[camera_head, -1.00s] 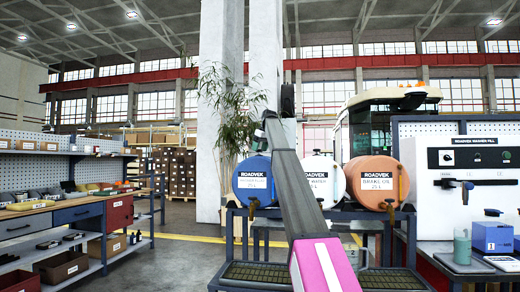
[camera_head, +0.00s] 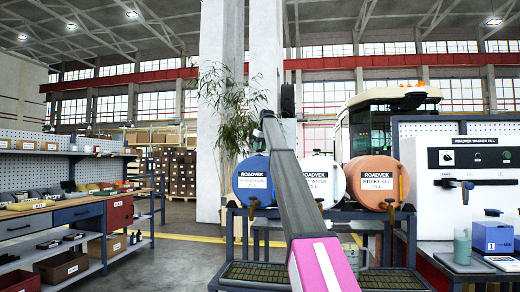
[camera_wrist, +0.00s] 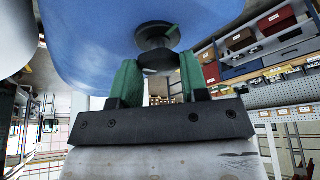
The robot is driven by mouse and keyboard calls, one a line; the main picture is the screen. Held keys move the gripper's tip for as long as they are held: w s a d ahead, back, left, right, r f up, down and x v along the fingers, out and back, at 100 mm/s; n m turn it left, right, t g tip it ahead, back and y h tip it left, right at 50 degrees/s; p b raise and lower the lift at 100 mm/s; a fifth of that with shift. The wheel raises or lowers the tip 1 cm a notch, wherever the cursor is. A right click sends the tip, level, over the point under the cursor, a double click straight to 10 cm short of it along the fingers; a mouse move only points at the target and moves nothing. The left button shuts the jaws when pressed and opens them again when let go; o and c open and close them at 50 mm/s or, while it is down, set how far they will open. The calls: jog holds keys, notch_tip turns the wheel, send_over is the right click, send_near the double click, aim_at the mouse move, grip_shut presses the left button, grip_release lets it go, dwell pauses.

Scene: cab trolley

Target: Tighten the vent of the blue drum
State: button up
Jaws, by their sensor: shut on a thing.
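The blue drum (camera_head: 252,172) lies on its side on a dark rack, the left one of three drums, with a white label on its front. In the wrist view the blue drum (camera_wrist: 90,40) fills the top. Its dark round vent (camera_wrist: 155,34) stands out from the drum's surface. My gripper (camera_wrist: 160,66), with green fingers, is shut on the vent, one finger on each side. Part of the vent's grip area is hidden between the fingers. In the head view my arm crosses in front of the drums and the gripper cannot be made out.
A white drum (camera_head: 319,176) and an orange drum (camera_head: 378,182) lie to the right on the rack (camera_head: 240,225). A washer fill panel (camera_head: 470,158) and a blue box (camera_head: 492,237) stand farther right. Shelves with bins (camera_head: 75,205) are at left, with open floor between.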

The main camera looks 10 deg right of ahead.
jog(key=m+h, duration=0.1)
jog(key=m, duration=0.3)
jog(key=shift+a+m+h, duration=0.15)
jog(key=shift+m+h, duration=0.15)
jog(key=shift+h, duration=0.1)
jog(key=m+h, duration=0.1)
jog(key=m, duration=0.1)
jog(key=m+h, duration=0.1)
jog(key=m, duration=0.2)
jog(key=shift+a, duration=0.15)
jog(key=m, duration=0.2)
jog(key=m+g+h, duration=0.1)
jog(key=m, duration=0.2)
jog(key=shift+w+a+r+h, duration=0.1)
jog(key=shift+h, duration=0.2)
jog(key=m+g, duration=0.1)
jog(key=m, duration=0.1)
jog(key=m+h, duration=0.1)
jog(key=m, duration=0.1)
jog(key=shift+w+m+g, duration=0.1)
jog(key=shift+m+g, duration=0.3)
jog(key=o, duration=0.9)
